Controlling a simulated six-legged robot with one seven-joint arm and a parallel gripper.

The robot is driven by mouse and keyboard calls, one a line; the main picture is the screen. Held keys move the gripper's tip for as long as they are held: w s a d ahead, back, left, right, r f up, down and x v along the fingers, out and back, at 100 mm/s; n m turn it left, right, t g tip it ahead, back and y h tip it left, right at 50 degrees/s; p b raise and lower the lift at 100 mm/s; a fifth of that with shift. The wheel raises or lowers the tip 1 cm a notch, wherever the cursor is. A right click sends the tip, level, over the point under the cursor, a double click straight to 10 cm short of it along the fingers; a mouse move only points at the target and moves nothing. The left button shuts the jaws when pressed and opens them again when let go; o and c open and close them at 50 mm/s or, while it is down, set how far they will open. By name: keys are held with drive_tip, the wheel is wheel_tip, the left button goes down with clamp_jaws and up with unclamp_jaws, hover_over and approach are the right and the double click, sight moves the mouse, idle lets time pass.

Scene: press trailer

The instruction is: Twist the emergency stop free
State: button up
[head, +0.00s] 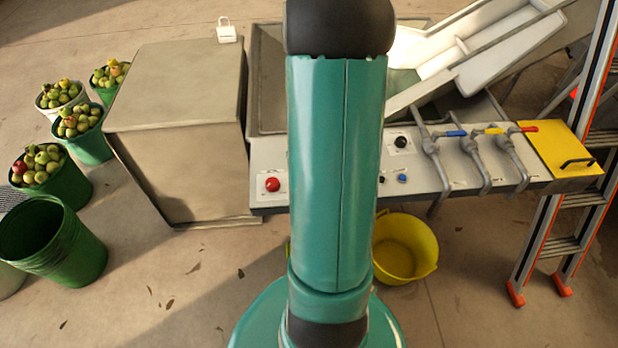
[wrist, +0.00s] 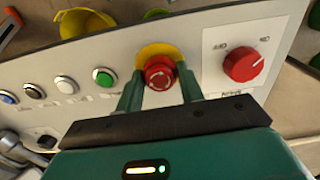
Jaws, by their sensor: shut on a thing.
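The emergency stop (wrist: 159,74) is a red mushroom button with arrows on its face, set on a yellow ring in a pale control panel (wrist: 215,45). My gripper (wrist: 160,82) has one green finger on each side of the red button and is shut on it. In the head view my green arm covers the middle of the panel, and the emergency stop and my gripper are hidden behind it.
A red rotary knob (wrist: 244,64) sits close beside the emergency stop; it also shows in the head view (head: 272,184). A green button (wrist: 103,76) and other buttons line the other side. Valves (head: 475,150), a yellow bucket (head: 405,247) and a ladder (head: 562,220) stand to the right.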

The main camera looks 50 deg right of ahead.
drive_tip(key=shift+m, duration=0.6)
drive_tip(key=o, duration=1)
wheel_tip(320, 180, up, 14)
drive_tip(key=shift+f, duration=0.1)
